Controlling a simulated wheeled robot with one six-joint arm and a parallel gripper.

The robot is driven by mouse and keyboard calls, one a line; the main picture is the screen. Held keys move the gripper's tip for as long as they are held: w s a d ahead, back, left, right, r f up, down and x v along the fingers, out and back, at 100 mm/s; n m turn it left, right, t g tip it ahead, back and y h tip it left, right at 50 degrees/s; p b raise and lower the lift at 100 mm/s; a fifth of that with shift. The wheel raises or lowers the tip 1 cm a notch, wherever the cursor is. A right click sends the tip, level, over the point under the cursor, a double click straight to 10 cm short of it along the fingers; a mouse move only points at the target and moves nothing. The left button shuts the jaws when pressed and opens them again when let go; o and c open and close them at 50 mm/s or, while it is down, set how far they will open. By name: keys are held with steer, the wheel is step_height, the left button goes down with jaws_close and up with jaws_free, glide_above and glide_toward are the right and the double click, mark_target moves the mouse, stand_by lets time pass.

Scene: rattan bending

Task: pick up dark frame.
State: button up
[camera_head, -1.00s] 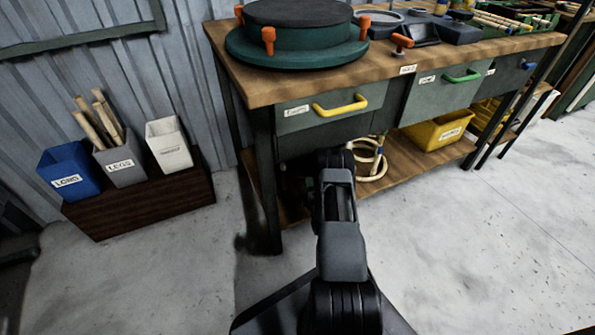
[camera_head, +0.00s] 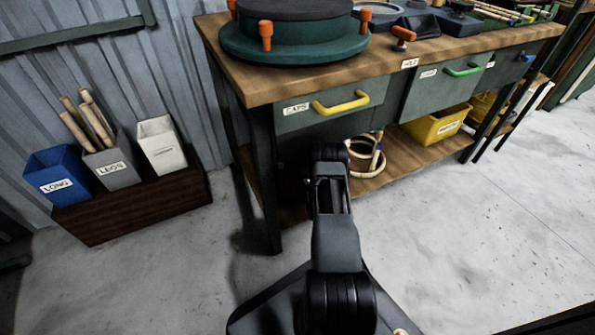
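I cannot pick out a dark frame with certainty. A dark, shallow tray-like piece (camera_head: 418,27) lies on the workbench (camera_head: 385,62), right of the round green turntable (camera_head: 293,47); I cannot tell whether it is the frame. My arm reaches from the bottom centre toward the bench front, its far end below the yellow-handled drawer. The gripper fingers are hidden behind the arm, so their state and any hold are not visible.
A yellow bin (camera_head: 437,127) and a pale coil (camera_head: 368,160) sit on the lower shelf. The floor (camera_head: 470,235) at the right is clear.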

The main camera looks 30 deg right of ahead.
jaws_close()
stand_by(0.3)
steer(key=shift+r, duration=0.15)
steer(key=shift+w+r, duration=0.1)
